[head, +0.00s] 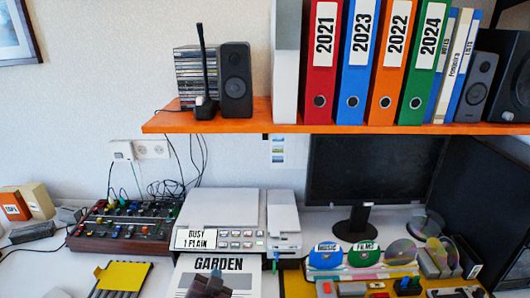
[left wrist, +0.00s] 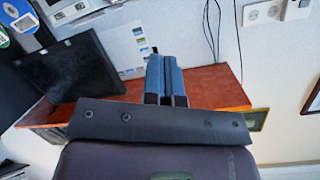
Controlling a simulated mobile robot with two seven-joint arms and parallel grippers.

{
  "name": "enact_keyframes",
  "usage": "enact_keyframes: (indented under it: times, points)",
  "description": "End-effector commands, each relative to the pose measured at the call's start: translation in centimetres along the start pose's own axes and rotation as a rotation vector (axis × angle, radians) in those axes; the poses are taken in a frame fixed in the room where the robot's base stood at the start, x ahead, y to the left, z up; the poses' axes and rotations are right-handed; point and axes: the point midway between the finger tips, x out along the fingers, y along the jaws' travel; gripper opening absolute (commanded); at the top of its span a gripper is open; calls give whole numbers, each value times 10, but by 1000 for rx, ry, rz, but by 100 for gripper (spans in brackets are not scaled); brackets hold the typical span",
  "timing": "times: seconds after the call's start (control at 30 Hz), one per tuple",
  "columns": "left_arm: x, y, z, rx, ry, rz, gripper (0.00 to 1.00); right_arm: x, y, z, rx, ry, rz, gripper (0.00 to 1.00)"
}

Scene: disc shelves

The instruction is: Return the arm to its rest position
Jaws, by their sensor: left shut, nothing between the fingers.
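My left gripper (head: 212,282) shows at the bottom edge of the head view, in front of the magazine marked GARDEN (head: 222,265). Only its dark front end is in that view. In the left wrist view its two blue-grey fingers (left wrist: 165,78) lie side by side, shut with nothing between them. Behind them are the orange shelf board and the wall. My right gripper is in neither view.
An orange shelf (head: 330,127) carries binders and speakers above the desk. Below stand a mixer (head: 125,222), a white device marked BUSY 1 PLAIN (head: 220,215), a monitor (head: 370,170), and blue MUSIC (head: 325,256) and green FILMS (head: 363,255) holders beside several discs.

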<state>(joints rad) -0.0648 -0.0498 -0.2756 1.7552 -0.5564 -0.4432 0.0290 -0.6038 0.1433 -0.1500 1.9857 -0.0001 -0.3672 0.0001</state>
Motion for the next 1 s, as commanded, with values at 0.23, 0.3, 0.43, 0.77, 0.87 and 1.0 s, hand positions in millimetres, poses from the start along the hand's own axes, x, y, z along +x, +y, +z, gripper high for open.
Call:
enact_keyframes:
  times: [0.23, 0.3, 0.43, 0.77, 0.87, 1.0]
  points:
    - [-57, -32, 66, -254, -45, 44, 0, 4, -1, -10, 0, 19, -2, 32]
    - [-82, -41, 91, -318, -76, 49, 0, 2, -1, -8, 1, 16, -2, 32]
    - [-127, -54, 135, -396, -144, 48, 0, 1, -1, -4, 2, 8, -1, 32]
    - [-193, -57, 201, -392, -291, 38, 0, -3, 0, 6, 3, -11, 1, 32]
    - [-196, -56, 203, -393, -298, 38, 0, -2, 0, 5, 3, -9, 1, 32]
    - [-195, -56, 203, -392, -298, 38, 0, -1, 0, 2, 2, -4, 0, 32]
